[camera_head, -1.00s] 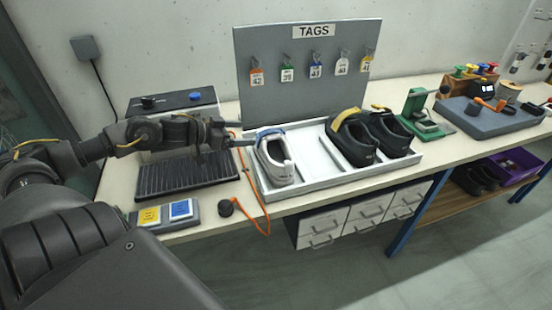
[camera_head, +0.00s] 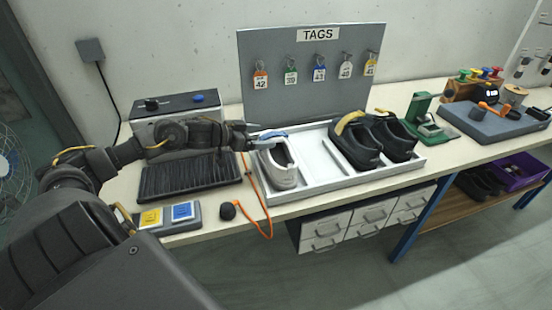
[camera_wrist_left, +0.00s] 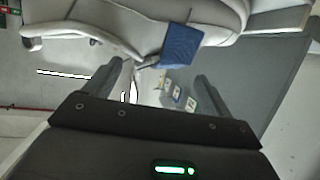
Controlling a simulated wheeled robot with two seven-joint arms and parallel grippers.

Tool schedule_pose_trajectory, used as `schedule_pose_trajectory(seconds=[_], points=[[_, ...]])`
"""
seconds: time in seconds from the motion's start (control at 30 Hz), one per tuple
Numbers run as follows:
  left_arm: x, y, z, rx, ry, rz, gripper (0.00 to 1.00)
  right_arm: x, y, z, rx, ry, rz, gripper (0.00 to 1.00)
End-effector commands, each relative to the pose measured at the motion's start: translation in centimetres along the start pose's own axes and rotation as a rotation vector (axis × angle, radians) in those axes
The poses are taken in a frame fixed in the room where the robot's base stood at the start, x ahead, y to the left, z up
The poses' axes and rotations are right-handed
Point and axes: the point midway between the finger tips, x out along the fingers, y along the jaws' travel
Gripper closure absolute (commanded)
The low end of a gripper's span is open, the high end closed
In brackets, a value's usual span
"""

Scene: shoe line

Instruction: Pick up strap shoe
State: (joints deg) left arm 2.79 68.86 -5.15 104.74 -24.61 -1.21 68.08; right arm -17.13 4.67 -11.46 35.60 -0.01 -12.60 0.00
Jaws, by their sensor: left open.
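A light grey shoe with a blue strap (camera_head: 282,172) stands in the left section of a white tray (camera_head: 315,186). Its blue strap (camera_head: 270,136) lies across the top and reaches left. My left gripper (camera_head: 250,136) is open at the left side of this shoe, by the strap end. In the left wrist view the pale shoe (camera_wrist_left: 130,30) fills the upper part, with the blue strap end (camera_wrist_left: 182,45) hanging near the open fingers (camera_wrist_left: 160,76). I cannot tell whether a finger touches it. My right gripper is not in view.
Dark shoes (camera_head: 392,141), one with a yellow strap (camera_head: 348,121), stand in the tray's right section. A tag board (camera_head: 310,100) rises behind. A black ribbed mat (camera_head: 190,178) lies under my left forearm, with an orange cord (camera_head: 262,200) beside the tray.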

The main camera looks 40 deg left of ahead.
Motion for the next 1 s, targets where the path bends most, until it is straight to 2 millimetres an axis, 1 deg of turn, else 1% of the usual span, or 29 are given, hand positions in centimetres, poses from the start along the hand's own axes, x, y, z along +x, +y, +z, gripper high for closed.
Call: schedule_pose_trajectory(seconds=[0.07, 0.17, 0.3, 0.43, 0.57, 0.77, 0.87, 1.0], points=[[0.2, 0.0, -0.1, -0.001, 0.001, 0.0, 0.16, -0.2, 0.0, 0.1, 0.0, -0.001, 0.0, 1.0], [1.2, 0.1, -0.3, -0.004, 0.004, -0.001, 0.16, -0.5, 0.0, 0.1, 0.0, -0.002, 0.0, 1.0], [3.1, 0.4, -0.3, -0.003, 0.005, 0.001, 0.16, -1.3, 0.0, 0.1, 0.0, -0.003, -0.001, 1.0], [4.5, 0.4, -0.1, -0.002, 0.003, 0.0, 0.16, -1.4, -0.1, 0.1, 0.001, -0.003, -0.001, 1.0], [5.2, 0.4, 0.0, -0.001, 0.001, 0.0, 0.16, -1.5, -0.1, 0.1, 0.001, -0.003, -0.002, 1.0], [5.2, 0.4, 0.1, -0.001, 0.0, 0.0, 0.16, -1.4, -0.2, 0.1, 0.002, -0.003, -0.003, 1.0], [5.2, 0.4, 0.1, -0.001, 0.0, 0.0, 0.28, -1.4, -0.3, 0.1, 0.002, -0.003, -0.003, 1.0], [5.2, 0.4, 0.1, -0.001, 0.0, 0.0, 0.46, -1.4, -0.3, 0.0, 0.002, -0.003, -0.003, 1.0]])
